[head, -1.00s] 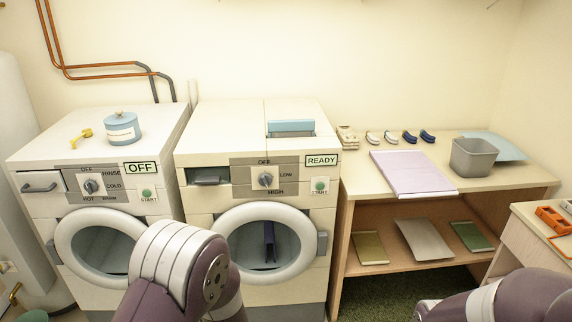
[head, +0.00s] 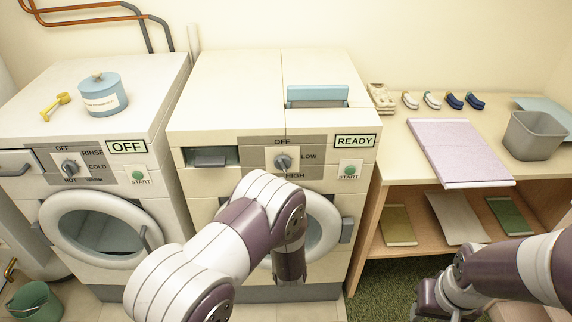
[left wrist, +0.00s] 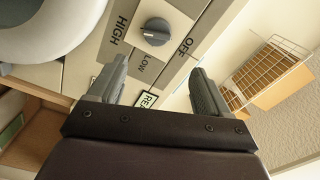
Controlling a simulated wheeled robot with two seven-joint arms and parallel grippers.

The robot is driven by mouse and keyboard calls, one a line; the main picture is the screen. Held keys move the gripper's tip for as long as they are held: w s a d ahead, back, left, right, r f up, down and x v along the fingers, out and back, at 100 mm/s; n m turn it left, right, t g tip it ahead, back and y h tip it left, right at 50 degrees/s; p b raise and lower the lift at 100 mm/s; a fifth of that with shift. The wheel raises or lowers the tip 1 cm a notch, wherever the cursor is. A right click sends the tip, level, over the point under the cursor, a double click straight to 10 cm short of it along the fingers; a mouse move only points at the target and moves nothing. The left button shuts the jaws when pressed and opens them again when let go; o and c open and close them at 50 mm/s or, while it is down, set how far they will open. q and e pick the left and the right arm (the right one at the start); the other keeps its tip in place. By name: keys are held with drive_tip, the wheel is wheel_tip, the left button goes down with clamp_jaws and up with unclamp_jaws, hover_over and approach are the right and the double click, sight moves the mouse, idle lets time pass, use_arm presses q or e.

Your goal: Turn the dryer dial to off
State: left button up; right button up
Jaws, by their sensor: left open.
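The dryer (head: 235,110) is the right-hand white machine, with a READY sign. Its grey dial (head: 284,162) sits on a panel marked OFF at top, LOW at right and HIGH below. In the left wrist view, the dial (left wrist: 156,31) shows a pale mark that seems to face HIGH. My left gripper (left wrist: 158,85) is open and empty, its fingers apart from the dial, which lies beyond them. In the head view, my left forearm hangs before the dryer door and its fingertips cannot be made out. My right gripper (head: 437,303) is low at right; its jaws are unclear.
The washer (head: 115,190) stands at left with a similar dial (head: 70,167) and an OFF sign. The dryer's START button (head: 349,171) is right of its dial. A wooden table (head: 400,160) holds a lilac cloth (head: 455,152) and a grey bin (head: 535,135). A green bucket (head: 35,303) stands lower left.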

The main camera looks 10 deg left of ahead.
sight(284, 167)
use_arm(q)
drive_tip(key=x, duration=0.3)
drive_tip(key=p+x, duration=0.1)
drive_tip(key=x, duration=0.7)
drive_tip(key=shift+w+a+f, duration=0.1)
drive_tip(key=shift+f, duration=0.15)
drive_tip(key=shift+w+a+f, duration=0.1)
drive_tip(key=shift+w+f, duration=0.05)
drive_tip(key=shift+w, duration=0.25)
drive_tip(key=shift+s, duration=0.1)
drive_tip(key=c, duration=1)
